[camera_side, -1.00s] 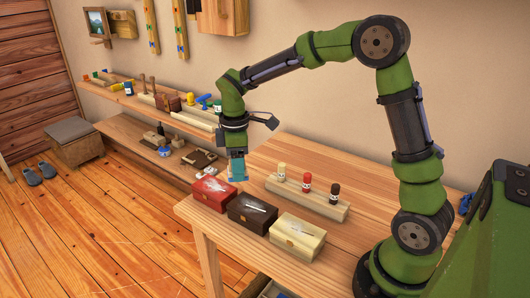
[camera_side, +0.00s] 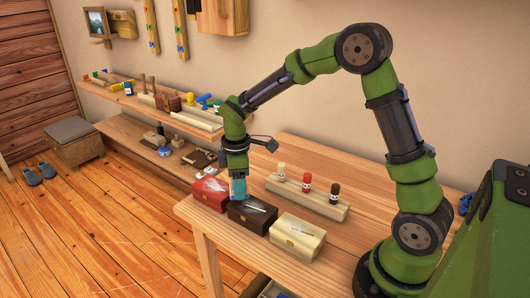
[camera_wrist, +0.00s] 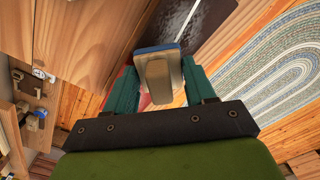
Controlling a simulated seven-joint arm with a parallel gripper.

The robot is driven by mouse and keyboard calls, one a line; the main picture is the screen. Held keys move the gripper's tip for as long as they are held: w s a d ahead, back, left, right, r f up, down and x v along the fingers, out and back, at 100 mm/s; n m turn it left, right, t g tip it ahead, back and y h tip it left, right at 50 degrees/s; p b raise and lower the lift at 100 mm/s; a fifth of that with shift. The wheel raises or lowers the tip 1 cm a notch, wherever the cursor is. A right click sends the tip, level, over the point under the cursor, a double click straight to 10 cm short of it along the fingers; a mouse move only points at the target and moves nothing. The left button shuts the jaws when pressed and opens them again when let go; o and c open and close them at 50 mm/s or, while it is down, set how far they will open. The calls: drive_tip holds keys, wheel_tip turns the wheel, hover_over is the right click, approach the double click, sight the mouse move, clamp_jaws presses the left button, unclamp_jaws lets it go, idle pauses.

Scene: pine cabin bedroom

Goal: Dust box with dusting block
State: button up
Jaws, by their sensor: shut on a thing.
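My gripper (camera_side: 238,190) points down with teal fingers over the left rear part of the dark brown box (camera_side: 250,221). In the wrist view my gripper (camera_wrist: 160,85) is shut on the dusting block (camera_wrist: 157,80), a beige-grey block with a blue pad edge. A red box (camera_side: 208,198) stands left of the brown one and a cream box (camera_side: 296,244) right of it, in a row along the table. Each lid has a pale mark or item on it. The brown lid also shows in the wrist view (camera_wrist: 165,20). I cannot tell if the block touches a lid.
A wooden rack (camera_side: 320,207) with a cream, a red and a black bottle stands behind the boxes. The table (camera_side: 365,215) is bare to its right. A shelf (camera_side: 125,100) with small items runs along the wall at left.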

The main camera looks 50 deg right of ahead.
sight(265, 213)
drive_tip(key=shift+f, duration=0.45)
drive_tip(key=shift+s+f, duration=0.45)
drive_tip(key=shift+f, duration=0.2)
drive_tip(key=shift+s, duration=3.75)
drive_tip(key=shift+w, duration=4.1)
drive_tip(key=shift+w+r, duration=0.15)
drive_tip(key=shift+w, duration=0.05)
drive_tip(key=shift+s+r, duration=0.1)
drive_tip(key=shift+r, duration=3.85)
